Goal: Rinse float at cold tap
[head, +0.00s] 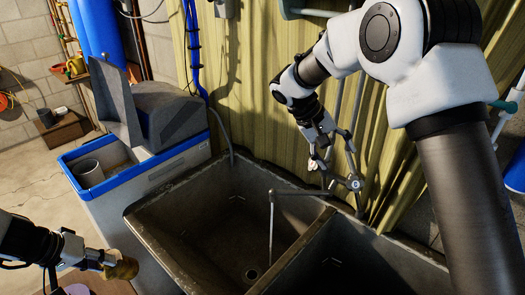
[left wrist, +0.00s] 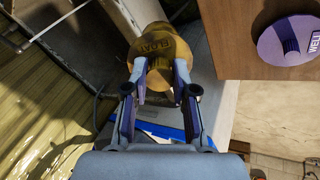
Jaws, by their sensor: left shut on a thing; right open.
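The float (left wrist: 158,45), a yellow-brown piece lettered "FLOAT", is held between the fingers of my left gripper (left wrist: 158,88). In the head view the float (head: 123,268) is at the lower left, outside the sink, with my left gripper (head: 103,261) shut on it. The tap's grey spout (head: 298,192) reaches over the double sink (head: 185,203). A thin, pale vertical line under its end looks like running water falling into the left basin. My right gripper (head: 336,174) is open around the tap's upper part behind the sink; I cannot tell whether it touches.
The water softener (head: 150,180), with blue rim and raised grey lid, stands left of the sink. A grey cup (head: 89,172) is in its opening. A purple lid marked "WELL" (left wrist: 285,35) lies on a wooden surface (left wrist: 220,60). The left basin is empty apart from the stream.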

